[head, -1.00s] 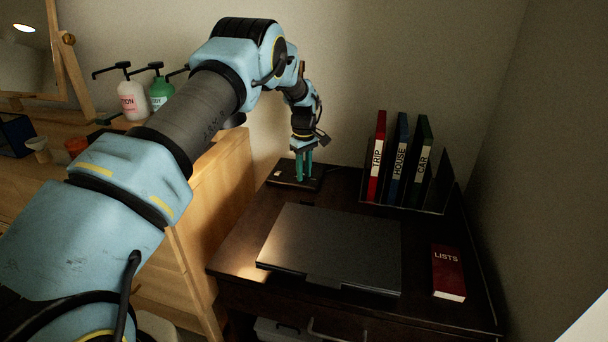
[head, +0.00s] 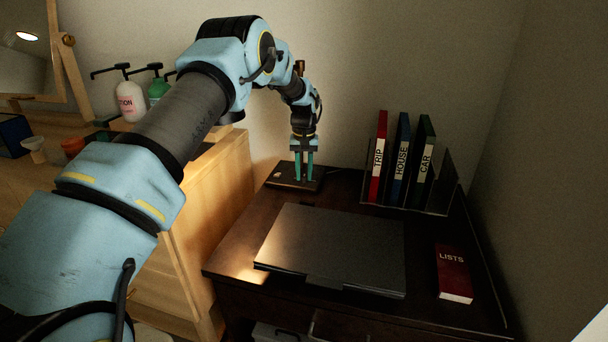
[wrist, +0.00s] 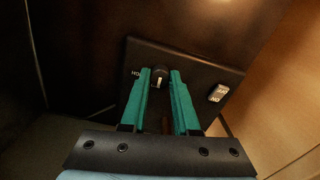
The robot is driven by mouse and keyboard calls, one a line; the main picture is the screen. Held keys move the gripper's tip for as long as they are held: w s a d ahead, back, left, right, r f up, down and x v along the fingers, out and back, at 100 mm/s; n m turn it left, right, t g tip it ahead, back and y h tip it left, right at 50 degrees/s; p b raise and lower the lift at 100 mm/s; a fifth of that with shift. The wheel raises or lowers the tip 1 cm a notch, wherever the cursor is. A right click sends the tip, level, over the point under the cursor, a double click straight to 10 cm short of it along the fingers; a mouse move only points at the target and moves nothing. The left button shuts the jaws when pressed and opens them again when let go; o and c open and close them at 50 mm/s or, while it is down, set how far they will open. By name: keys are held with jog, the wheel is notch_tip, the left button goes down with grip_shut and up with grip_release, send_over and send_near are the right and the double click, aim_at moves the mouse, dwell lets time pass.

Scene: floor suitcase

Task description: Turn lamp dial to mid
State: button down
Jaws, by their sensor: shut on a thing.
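The lamp dial (wrist: 159,78) is a small dark round knob with a pale pointer line, set on a flat black base plate (wrist: 203,68). In the wrist view the tips of my gripper (wrist: 160,73) are on either side of the dial, shut on it. The pointer line runs nearly straight up and down in that picture. In the head view my gripper (head: 304,180) points down onto the base plate (head: 283,184) at the back left of the desk, and its fingers hide the dial. A pale switch (wrist: 218,93) sits on the plate, right of the dial.
On the dark desk (head: 235,262) lie a closed laptop (head: 335,245) and a red LISTS book (head: 453,272). Several binders (head: 402,155) stand in a rack at the back right. A wooden dresser (head: 215,190) with pump bottles (head: 130,100) stands at the left.

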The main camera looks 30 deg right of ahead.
aim_at(304, 176)
jog(key=shift+m, duration=0.4)
jog(key=c, duration=0.7)
grip_release()
jog(key=shift+o, duration=0.2)
notch_tip(304, 176, up, 11)
jog(key=b, duration=0.2)
jog(key=shift+f, duration=0.15)
